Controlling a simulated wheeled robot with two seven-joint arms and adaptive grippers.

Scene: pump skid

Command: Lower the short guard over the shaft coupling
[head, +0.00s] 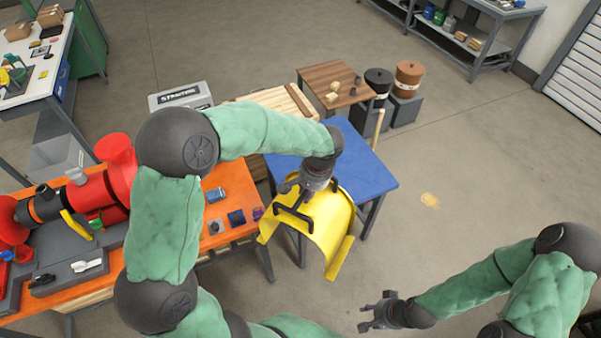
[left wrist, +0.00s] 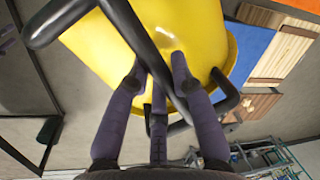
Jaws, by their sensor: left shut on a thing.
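A yellow curved guard (head: 330,222) with black handles hangs between the orange bench and the blue table. My left gripper (head: 296,192) is shut on one of its black handles. In the left wrist view the purple-grey fingers (left wrist: 160,90) close around the black bar across the yellow guard (left wrist: 185,25). My right gripper (head: 375,311) is open and empty, below and right of the guard. The red pump (head: 115,165) and the machine parts beside it sit at the left on the orange bench. I cannot clearly make out the shaft coupling among them.
The orange bench (head: 225,178) holds several small parts near its right end. The blue table (head: 368,165) stands just behind the guard. A wooden table (head: 335,75) and two drums (head: 408,75) stand further back. The floor at right is clear.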

